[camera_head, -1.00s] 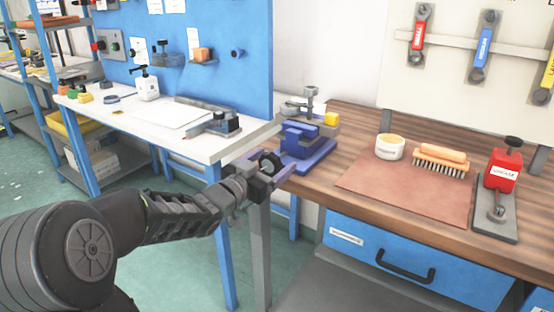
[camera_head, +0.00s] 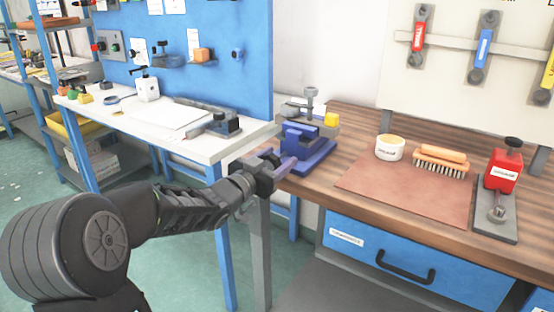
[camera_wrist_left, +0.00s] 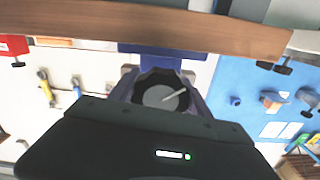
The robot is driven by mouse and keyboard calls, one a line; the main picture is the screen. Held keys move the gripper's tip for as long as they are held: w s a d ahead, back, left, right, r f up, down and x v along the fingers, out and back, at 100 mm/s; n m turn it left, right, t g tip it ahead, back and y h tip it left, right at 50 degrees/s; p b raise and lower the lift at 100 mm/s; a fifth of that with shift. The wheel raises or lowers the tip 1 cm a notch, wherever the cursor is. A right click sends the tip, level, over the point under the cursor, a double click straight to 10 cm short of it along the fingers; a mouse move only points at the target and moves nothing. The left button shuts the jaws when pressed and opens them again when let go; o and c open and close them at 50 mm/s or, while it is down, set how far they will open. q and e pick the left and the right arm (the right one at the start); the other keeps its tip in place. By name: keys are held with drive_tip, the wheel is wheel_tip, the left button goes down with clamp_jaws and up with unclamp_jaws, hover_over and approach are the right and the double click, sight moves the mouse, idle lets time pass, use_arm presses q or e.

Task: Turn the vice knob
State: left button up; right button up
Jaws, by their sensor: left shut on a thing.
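The blue vice (camera_head: 308,150) stands on the left corner of the wooden workbench. Its dark round knob (camera_wrist_left: 162,92) faces the left wrist camera and shows a grey face with a pale line slanting up to the right. My left gripper (camera_head: 272,172) reaches the front of the vice from the left and is shut on the knob. In the wrist view its fingers lie on either side of the knob. In the head view the gripper hides most of the knob. My right gripper is not in view.
A blue drawer (camera_head: 385,255) sits below. A white-topped table (camera_head: 185,140) stands to the left.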

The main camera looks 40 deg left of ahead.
sight(268, 166)
use_arm(q)
drive_tip(key=c, duration=0.5)
drive_tip(key=shift+f+b, duration=0.2)
drive_tip(key=shift+b, duration=0.35)
drive_tip(key=shift+m+b, duration=0.3)
drive_tip(key=shift+m, duration=0.2)
drive_tip(key=shift+r, duration=0.15)
drive_tip(key=o, duration=1.4)
drive_tip(key=shift+s, duration=0.1)
drive_tip(key=shift+s+d+p, duration=0.15)
drive_tip(key=shift+s+p, duration=0.3)
drive_tip(key=shift+s, duration=3.35)
